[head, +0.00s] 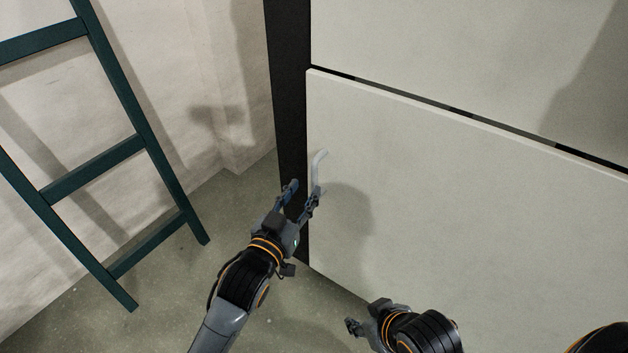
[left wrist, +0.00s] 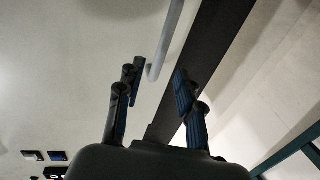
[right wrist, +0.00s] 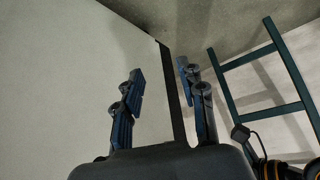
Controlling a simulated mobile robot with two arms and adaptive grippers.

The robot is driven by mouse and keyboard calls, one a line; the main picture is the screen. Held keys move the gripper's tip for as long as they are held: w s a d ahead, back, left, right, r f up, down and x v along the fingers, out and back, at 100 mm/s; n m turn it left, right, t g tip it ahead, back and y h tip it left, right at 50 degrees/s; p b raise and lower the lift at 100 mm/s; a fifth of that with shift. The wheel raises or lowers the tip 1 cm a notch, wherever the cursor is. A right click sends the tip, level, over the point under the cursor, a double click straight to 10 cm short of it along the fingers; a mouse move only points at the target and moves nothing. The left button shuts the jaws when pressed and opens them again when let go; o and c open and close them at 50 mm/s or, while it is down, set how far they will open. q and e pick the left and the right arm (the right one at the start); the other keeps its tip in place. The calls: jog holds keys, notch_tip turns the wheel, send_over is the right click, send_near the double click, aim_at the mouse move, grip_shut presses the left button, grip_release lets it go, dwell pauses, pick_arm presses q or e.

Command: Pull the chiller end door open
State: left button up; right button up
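The chiller end door (head: 450,190) is a large pale panel in the head view, with a dark gap along its top edge. A light curved bar handle (head: 319,168) stands near its left edge. My left gripper (head: 303,190) is open at the handle's lower end. In the left wrist view the handle (left wrist: 168,45) comes down between the line of the two fingers (left wrist: 160,78), just beyond their tips; I cannot tell whether they touch it. My right gripper (right wrist: 160,80) is open and empty, low in front of the door (right wrist: 70,80).
A dark green ladder (head: 95,175) leans at the left by the pale wall (head: 180,80). A dark vertical post (head: 288,120) borders the door's left edge. Grey floor (head: 170,290) is clear between the ladder and the door.

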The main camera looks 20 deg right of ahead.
aim_at(313, 178)
pick_arm(q)
jog(key=b+x, duration=0.2)
jog(key=x, duration=0.1)
jog(key=shift+w+d+f, duration=0.1)
jog(key=shift+f, duration=0.05)
jog(key=b+x, duration=0.2)
jog(key=x, duration=0.1)
jog(key=shift+d, duration=0.1)
pick_arm(e)
jog(key=w+a+r+t+y, duration=0.2)
jog(key=w+r+t, duration=0.3)
jog(key=r, duration=0.3)
jog(key=w+a+r+t+y, duration=0.2)
jog(key=w+a+r+t, duration=0.1)
jog(key=w+r+t, duration=0.3)
jog(key=shift+w+a+r+n+t, duration=0.25)
jog(key=shift+r+t, duration=0.55)
jog(key=shift+r, duration=0.55)
pick_arm(q)
grip_shut()
